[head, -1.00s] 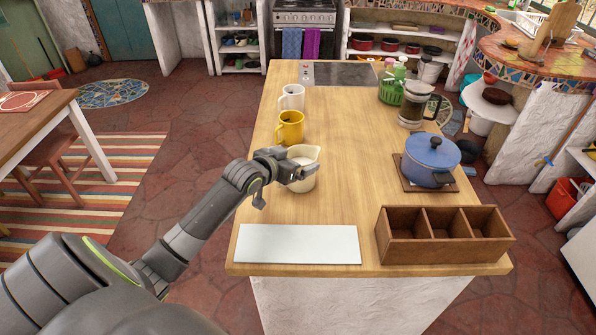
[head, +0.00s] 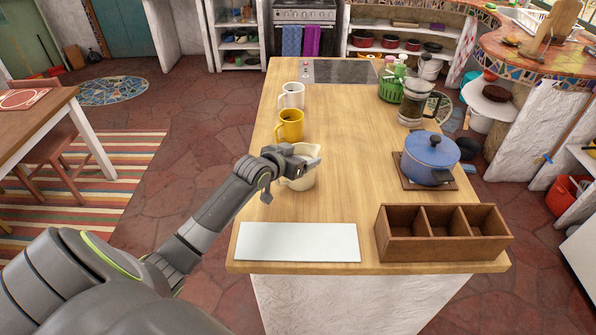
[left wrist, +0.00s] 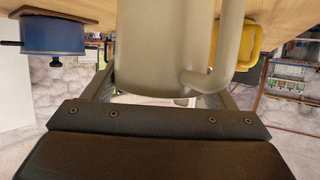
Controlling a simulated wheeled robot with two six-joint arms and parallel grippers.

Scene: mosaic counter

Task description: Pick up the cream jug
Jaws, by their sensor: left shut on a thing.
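The cream jug (head: 303,178) is on the left side of the wooden counter, in front of the yellow mug, upright as far as I can see. My left gripper (head: 302,163) reaches it from the left and is shut on it; the fingers and wrist hide part of the jug in the head view. In the left wrist view the jug (left wrist: 165,45) fills the middle, between the two fingers (left wrist: 160,95), with its handle to the right. I cannot tell whether its base touches the counter. My right gripper is not in view.
A yellow mug (head: 290,125) and a white mug (head: 293,95) stand behind the jug. A white board (head: 298,242) lies at the front left. A wooden divided box (head: 405,250), a blue pot (head: 430,160) and a French press (head: 412,108) are to the right. The counter's middle is clear.

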